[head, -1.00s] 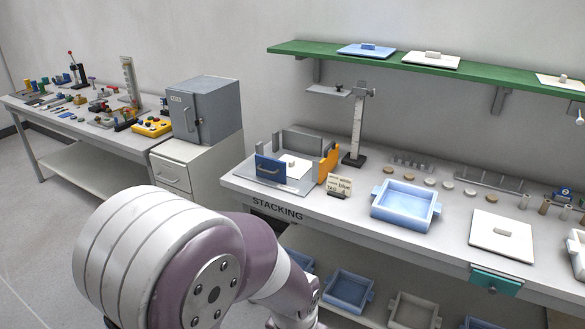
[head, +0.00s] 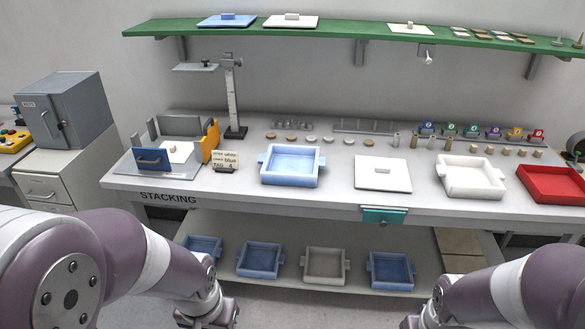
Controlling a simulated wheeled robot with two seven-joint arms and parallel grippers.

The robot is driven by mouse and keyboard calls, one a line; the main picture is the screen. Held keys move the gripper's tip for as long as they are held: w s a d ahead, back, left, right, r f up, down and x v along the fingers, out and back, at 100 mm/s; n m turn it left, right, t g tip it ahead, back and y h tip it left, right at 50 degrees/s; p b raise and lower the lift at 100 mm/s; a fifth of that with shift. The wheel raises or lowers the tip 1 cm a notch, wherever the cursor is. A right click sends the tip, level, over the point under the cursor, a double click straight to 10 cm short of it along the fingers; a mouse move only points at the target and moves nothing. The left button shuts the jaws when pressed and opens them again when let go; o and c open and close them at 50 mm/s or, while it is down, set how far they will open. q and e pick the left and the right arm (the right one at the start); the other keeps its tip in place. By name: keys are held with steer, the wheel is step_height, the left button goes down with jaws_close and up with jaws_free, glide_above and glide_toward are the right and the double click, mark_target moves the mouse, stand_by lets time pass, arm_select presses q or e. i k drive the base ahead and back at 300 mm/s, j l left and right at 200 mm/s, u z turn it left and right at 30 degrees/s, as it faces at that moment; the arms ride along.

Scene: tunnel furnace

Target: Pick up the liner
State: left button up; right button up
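No part carries a readable label as the liner, so I cannot tell which one it is. A flat white plate with a small raised grip (head: 383,178) lies on the stacking bench, right of the blue tray (head: 291,170). A smaller pale sheet with a block on it (head: 180,150) lies in the fixture at the bench's left end. Similar plates, one blue (head: 223,21), one white (head: 290,22) and one cream (head: 410,29), lie on the green shelf. My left gripper (head: 208,318) and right gripper (head: 424,320) are low at the bottom edge, apart from all these; their fingers are mostly cut off.
A white tray (head: 470,184) and a red tray (head: 552,190) stand right on the bench. A height stand (head: 233,100) rises at the back left. More trays sit on the lower shelf (head: 346,284). A teal drawer (head: 384,215) juts from the bench front. A grey cabinet (head: 75,110) stands left.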

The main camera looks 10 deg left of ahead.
mark_target(178, 152)
steer(key=i+j, duration=0.2)
steer(key=i+j+z, duration=0.1)
steer(key=j, duration=0.3)
steer(key=i+j, duration=0.55)
steer(key=i+j+z, duration=0.15)
steer(key=i+j, duration=0.15)
steer(key=j, duration=0.15)
steer(key=i+j, duration=0.25)
steer(key=i+j+z, duration=0.15)
steer(key=j, duration=0.35)
steer(key=i+j, duration=0.35)
steer(key=j+z, duration=0.05)
steer(key=j, duration=0.05)
